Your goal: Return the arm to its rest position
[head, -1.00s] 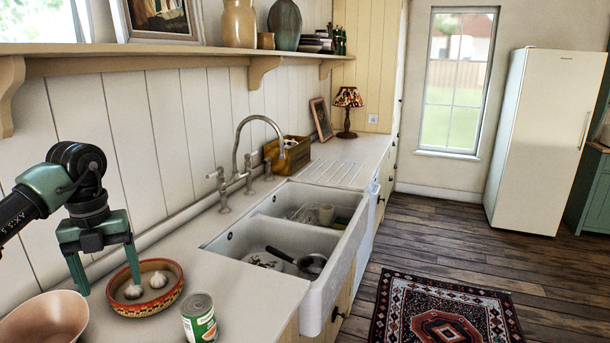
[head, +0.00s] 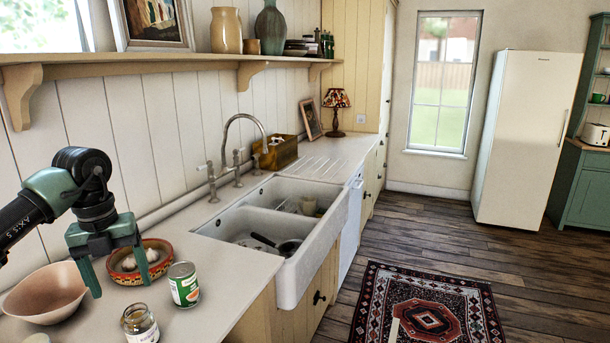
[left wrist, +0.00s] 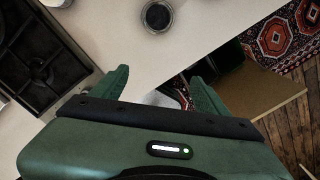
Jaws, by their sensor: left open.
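My left gripper (head: 119,282) hangs over the counter with its two green fingers pointing down, apart and empty. It overlaps the patterned bowl (head: 128,279) in the head view; I cannot tell how far above the counter it is. The bowl holds pale garlic bulbs (head: 151,255). The left wrist view shows the open fingers (left wrist: 160,88) with nothing between them. My right gripper is in neither view.
A pink bowl (head: 45,292), a tin can (head: 184,285) and a glass jar (head: 140,325) stand on the counter nearby. The sink (head: 285,215) lies to the right. A stove top (left wrist: 40,50) shows in the left wrist view. The wooden floor (head: 420,225) has free room.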

